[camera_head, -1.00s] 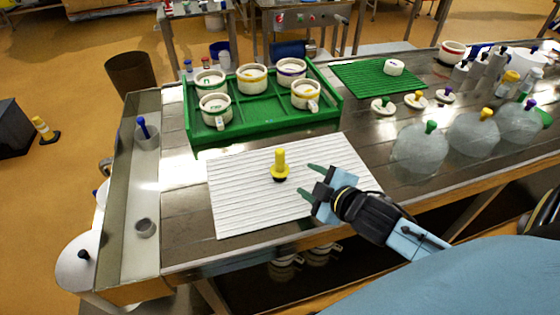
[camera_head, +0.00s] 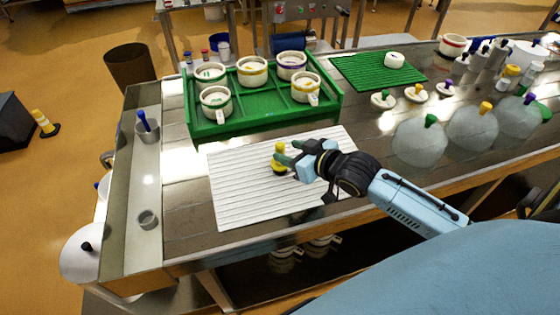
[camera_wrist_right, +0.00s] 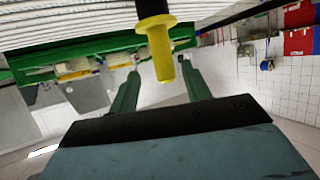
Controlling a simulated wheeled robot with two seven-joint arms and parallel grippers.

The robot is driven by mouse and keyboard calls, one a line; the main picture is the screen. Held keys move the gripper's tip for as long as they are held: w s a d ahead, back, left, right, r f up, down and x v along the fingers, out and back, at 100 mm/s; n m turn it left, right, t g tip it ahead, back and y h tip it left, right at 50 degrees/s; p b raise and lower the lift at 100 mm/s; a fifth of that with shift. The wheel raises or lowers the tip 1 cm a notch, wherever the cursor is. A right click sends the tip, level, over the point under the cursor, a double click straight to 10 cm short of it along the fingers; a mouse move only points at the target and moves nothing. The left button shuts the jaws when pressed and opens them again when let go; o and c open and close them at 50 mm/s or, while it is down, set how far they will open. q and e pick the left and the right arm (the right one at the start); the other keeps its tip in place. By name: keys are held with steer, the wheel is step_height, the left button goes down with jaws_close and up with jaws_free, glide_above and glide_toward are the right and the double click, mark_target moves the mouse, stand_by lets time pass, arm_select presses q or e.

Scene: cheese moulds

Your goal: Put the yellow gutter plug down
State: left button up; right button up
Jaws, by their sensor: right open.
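The yellow gutter plug (camera_head: 279,155) stands upright with its dark base down on the white ribbed mat (camera_head: 238,192). My right gripper (camera_head: 288,155) is at the plug, its fingers reaching in from the right. In the right wrist view the plug (camera_wrist_right: 157,45) appears upside down, between and beyond the two green fingertips of the gripper (camera_wrist_right: 160,82). The jaws are apart, and I see no finger pressing on the plug. My left gripper is out of view.
A green tray (camera_head: 262,124) with several white moulds stands behind the mat. A green ribbed mat (camera_head: 365,76) and small lids lie at the back right. Cloudy bags with coloured plugs (camera_head: 420,142) stand at the right. The mat's left part is clear.

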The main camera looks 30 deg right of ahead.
mark_target(276, 149)
steer(key=shift+a+x, duration=0.15)
steer(key=shift+x, duration=1.25)
steer(key=shift+a+x, duration=0.15)
steer(key=shift+x, duration=1.25)
steer(key=shift+s, duration=0.1)
jaws_close()
